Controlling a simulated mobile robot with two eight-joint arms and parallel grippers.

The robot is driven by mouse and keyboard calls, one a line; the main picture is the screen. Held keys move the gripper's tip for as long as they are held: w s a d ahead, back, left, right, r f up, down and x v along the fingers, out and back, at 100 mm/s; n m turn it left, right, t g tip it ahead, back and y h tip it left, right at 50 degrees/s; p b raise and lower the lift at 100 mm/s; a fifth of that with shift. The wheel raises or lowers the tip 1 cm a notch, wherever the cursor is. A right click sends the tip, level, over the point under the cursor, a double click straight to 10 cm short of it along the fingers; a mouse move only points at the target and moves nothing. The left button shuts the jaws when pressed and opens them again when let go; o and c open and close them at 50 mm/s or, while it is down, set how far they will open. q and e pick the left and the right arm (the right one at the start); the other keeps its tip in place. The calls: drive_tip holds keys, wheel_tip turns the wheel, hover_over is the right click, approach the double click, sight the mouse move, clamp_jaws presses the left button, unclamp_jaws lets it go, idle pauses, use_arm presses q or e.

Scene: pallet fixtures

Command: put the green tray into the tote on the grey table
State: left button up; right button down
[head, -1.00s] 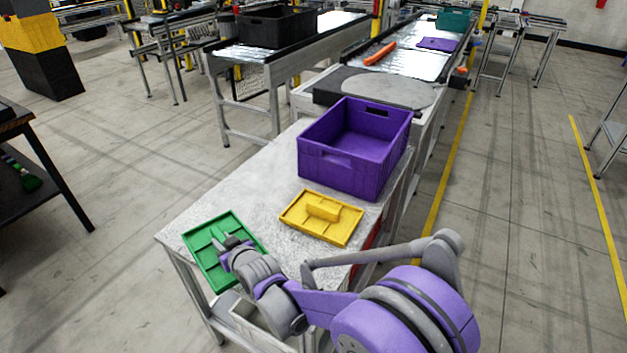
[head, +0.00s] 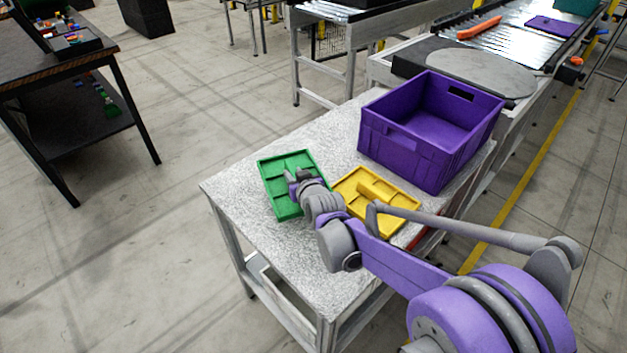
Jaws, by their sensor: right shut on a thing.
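The green tray (head: 277,173), with divided compartments, is at the left part of the grey table (head: 330,140). My right gripper (head: 294,178) is at the tray's middle, shut on it; the fingers partly hide the tray's right side. I cannot tell whether the tray is lifted off the table. The purple tote (head: 402,150) stands on the table's far right part, open at the top, and its visible inside is empty. My left gripper is not in view.
A yellow tray (head: 392,191) lies between the green tray and the tote, partly behind my right arm. A conveyor (head: 478,72) stands beyond the tote. A dark workbench (head: 90,58) with small items is at the left.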

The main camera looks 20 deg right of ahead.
drive_tip(key=shift+f+b, duration=0.35)
drive_tip(key=shift+f, duration=2.45)
drive_tip(key=shift+f, duration=0.15)
drive_tip(key=c, duration=0.7)
unclamp_jaws()
